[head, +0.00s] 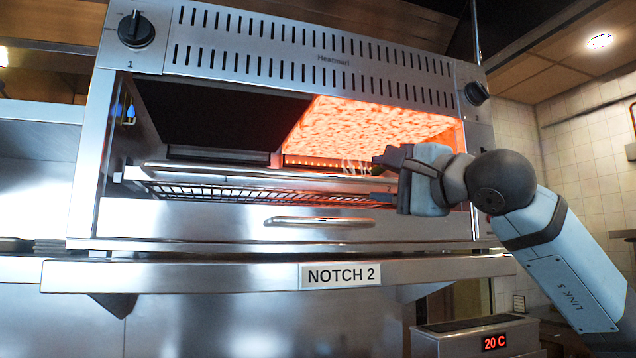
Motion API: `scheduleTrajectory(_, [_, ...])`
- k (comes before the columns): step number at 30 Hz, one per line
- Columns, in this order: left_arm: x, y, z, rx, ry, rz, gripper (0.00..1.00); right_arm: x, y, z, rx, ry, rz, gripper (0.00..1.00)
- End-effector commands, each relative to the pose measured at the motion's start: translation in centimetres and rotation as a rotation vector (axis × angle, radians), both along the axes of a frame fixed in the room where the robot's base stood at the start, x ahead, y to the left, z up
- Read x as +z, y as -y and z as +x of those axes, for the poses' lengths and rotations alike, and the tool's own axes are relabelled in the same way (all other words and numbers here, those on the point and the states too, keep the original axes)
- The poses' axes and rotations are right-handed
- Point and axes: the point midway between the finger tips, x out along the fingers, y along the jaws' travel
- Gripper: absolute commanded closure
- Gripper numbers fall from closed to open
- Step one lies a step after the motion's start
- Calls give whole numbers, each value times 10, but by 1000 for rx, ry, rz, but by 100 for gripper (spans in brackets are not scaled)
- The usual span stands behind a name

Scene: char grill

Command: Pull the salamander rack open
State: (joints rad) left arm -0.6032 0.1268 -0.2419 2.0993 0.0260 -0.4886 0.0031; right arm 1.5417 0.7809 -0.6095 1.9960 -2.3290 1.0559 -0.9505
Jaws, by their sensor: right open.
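The salamander (318,58) is a wide steel grill on a wall shelf, with its right heating element glowing orange. Its wire rack (240,193) lies inside the open cavity, with a thick steel bar (230,177) along its front. My right gripper (376,178) is open at the right part of the cavity, its fingers pointing left, one above and one below the level of the bar's right end. I cannot tell whether it touches the bar. My left gripper is not in view.
Below the rack is a steel drawer front with a curved handle (318,222). The shelf edge carries a "NOTCH 2" label (340,275). Knobs sit at the upper left (136,29) and right (476,93). A device reading 20 C (494,342) stands below right.

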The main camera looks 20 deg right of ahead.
Motion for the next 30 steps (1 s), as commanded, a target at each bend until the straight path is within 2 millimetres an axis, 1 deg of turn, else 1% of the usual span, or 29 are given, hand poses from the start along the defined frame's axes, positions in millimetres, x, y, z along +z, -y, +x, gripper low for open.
scheduleTrajectory(1, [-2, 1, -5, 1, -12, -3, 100, 2, -4, 7, 2, -4, 1, 56])
scheduleTrajectory(5, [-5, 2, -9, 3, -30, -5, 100, 7, -14, 28, 5, -5, 2, 56])
scheduleTrajectory(8, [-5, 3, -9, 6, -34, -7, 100, 10, -24, 48, 6, -6, 3, 56])
scheduleTrajectory(12, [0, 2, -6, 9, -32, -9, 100, 16, -36, 75, 6, -6, 3, 56])
scheduleTrajectory(18, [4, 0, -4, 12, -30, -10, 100, 21, -49, 103, 6, -6, 2, 56])
scheduleTrajectory(24, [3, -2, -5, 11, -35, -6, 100, 23, -54, 116, 6, -4, 3, 56])
scheduleTrajectory(30, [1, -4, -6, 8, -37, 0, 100, 22, -55, 117, 4, -3, 2, 56])
